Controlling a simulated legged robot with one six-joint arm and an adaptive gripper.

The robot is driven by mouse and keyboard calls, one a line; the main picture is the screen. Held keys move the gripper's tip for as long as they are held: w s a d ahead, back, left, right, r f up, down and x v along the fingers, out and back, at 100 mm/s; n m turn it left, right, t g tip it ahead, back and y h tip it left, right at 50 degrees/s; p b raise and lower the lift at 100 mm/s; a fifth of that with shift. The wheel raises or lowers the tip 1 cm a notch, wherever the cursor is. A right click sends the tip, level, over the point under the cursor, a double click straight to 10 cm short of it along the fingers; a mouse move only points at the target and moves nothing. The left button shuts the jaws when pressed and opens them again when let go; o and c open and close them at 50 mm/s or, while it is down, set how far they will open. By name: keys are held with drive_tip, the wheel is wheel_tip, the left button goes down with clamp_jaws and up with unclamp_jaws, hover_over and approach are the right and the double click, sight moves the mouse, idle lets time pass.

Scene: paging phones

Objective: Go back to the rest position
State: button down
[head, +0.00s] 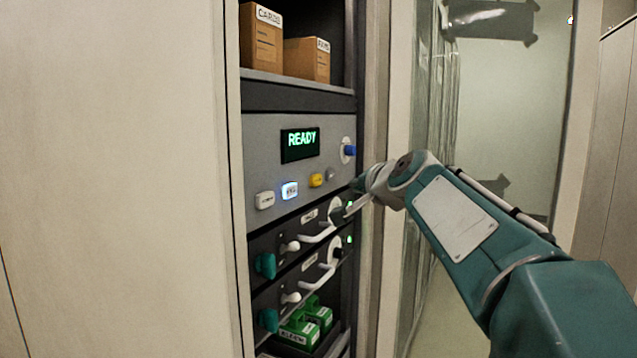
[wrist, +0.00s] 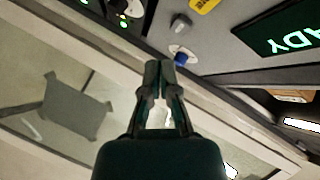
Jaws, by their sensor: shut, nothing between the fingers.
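My gripper (wrist: 160,74) is shut and empty, its fingertips together in the wrist view. In the head view my gripper (head: 343,212) is at the right side of the rack, in front of the upper drawer unit's right end; its fingers are small there. The grey control panel (head: 262,150) carries a lit display (head: 300,144) reading READY. A blue knob (head: 350,150) sits at the panel's right and also shows just beyond my fingertips in the wrist view (wrist: 181,60). I cannot tell whether the fingertips touch anything.
Two drawer units with white handles (head: 318,280) and teal knobs (head: 265,265) sit below the panel. Green boxes (head: 310,320) lie at the bottom, cardboard boxes (head: 262,38) on the top shelf. A pale wall (head: 110,180) is at left, a glass door (head: 510,110) at right.

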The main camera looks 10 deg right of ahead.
drive_tip(key=s+a+f+n+g+h, duration=0.1)
drive_tip(key=s+f+n+g, duration=0.3)
drive_tip(key=s+f, duration=1.1)
drive_tip(key=s+a+f+n+g+h, duration=0.1)
drive_tip(key=s+f+n+g, duration=0.4)
drive_tip(key=s+f, duration=1)
drive_tip(key=s, duration=0.4)
drive_tip(key=shift+s+a+f+n+g+h, duration=0.15)
drive_tip(key=shift+f+n+g+h, duration=0.15)
